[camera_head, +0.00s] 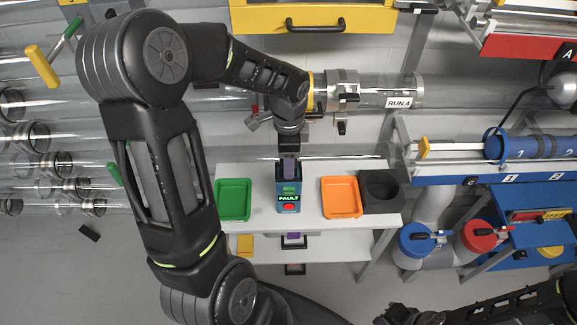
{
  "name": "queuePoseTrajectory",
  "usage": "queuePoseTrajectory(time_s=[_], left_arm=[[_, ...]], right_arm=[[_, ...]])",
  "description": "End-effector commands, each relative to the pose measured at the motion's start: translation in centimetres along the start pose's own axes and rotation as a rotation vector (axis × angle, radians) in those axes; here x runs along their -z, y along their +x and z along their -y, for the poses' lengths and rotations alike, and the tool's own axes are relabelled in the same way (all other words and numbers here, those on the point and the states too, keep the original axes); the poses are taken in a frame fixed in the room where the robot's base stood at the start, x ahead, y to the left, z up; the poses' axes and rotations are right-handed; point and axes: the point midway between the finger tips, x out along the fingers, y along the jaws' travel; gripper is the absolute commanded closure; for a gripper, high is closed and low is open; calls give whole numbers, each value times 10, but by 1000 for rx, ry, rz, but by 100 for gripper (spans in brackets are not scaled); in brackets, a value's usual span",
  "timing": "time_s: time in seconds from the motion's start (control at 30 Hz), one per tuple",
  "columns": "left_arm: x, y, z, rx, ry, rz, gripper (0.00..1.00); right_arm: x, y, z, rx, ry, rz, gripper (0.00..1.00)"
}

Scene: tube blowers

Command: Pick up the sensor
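A small purple piece (291,168), which looks like the sensor, stands upright in the top of a dark tester box (288,190) on the white shelf. The box's screen reads FAULT, with a red round button below it. My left gripper (290,155) points down right at the purple piece's top and appears to touch it. Its fingertips are too small and dark to tell whether they are closed on the piece. My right gripper (402,315) is at the bottom edge, far from the tester, partly cut off; its finger state is unclear.
A green tray (233,199) stands left of the tester, an orange tray (341,198) and a black block with a round hole (380,188) right of it. A lower shelf (335,248) holds further small parts. A clear tube (450,93) runs behind my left wrist.

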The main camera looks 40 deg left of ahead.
Motion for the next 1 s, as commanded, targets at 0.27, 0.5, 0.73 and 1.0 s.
queuePoseTrajectory(time_s=[0.27,0.5,0.73,1.0], left_arm=[[0,0,0,0,0,0,74],[0,0,0,0,0,0,94],[0,0,0,0,0,0,100],[0,-2,0,1,0,0,100]], right_arm=[[0,0,0,0,0,0,100],[0,0,0,0,0,0,100],[0,0,0,0,0,0,100],[0,0,0,0,0,0,100]])
